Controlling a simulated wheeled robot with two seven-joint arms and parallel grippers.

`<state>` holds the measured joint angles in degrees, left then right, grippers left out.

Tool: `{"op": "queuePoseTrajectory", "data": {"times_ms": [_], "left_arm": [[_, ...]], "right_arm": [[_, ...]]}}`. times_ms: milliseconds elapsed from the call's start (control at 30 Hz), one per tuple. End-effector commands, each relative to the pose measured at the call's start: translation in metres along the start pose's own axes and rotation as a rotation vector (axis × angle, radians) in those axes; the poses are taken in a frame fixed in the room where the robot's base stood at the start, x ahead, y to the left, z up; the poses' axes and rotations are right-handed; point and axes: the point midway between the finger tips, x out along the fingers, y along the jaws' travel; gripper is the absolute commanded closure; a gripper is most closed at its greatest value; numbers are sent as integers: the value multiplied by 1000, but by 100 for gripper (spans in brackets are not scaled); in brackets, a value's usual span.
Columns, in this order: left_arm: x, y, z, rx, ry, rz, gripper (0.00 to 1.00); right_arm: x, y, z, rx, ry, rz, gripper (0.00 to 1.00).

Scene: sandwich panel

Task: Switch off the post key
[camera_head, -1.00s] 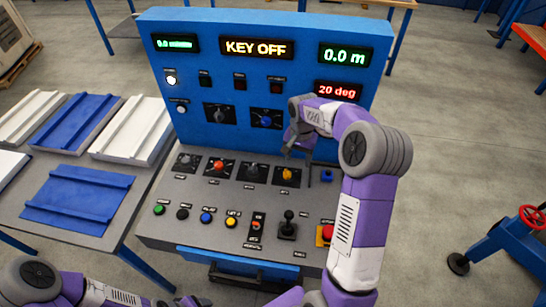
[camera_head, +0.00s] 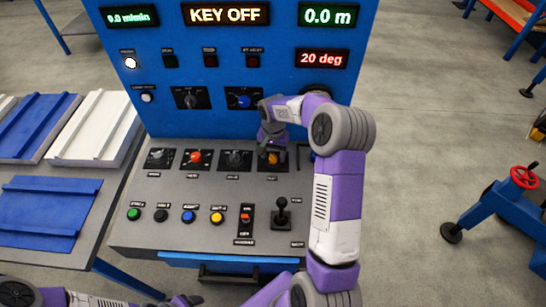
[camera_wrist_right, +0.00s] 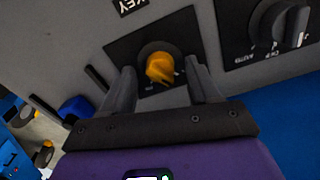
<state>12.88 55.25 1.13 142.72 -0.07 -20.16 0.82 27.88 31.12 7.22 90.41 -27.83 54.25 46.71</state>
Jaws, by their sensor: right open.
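The post key is an orange-yellow knob (camera_head: 273,159) on a black square plate at the right end of the upper row on the sloped desk of the blue panel. In the right wrist view the knob (camera_wrist_right: 160,68) sits under a label reading KEY. My right gripper (camera_head: 270,143) is at the key and partly covers it. Its open fingers (camera_wrist_right: 160,76) stand on either side of the knob, with gaps showing. The display (camera_head: 226,14) reads KEY OFF. My left gripper (camera_head: 184,301) shows only partly at the bottom edge; its jaws are unclear.
Left of the key is a row of dials, including a red-orange knob (camera_head: 195,157). Below are several coloured buttons, a red switch (camera_head: 245,217) and a black joystick (camera_head: 282,212). A table with blue and white panels (camera_head: 48,205) stands at left.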

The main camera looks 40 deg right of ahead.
Motion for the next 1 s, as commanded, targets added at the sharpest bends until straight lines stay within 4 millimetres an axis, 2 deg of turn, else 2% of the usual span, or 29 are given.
{"op": "queuePoseTrajectory", "data": {"times_ms": [100, 367, 733, 867, 1000], "left_arm": [[2, -1, 0, 0, 0, 0, 33], [2, -1, 0, 0, 0, 0, 33], [2, -1, 0, 0, 0, 0, 33], [0, 0, 0, 0, 0, 0, 33], [-8, 3, 0, 0, 0, 0, 33]], "right_arm": [[8, 0, 0, 0, 1, -1, 40], [8, 0, 0, 0, 1, -1, 40], [8, 0, 0, 0, 1, -1, 95], [7, 0, 0, -20, 0, 0, 96], [6, 0, 0, -115, -1, 1, 96]]}}
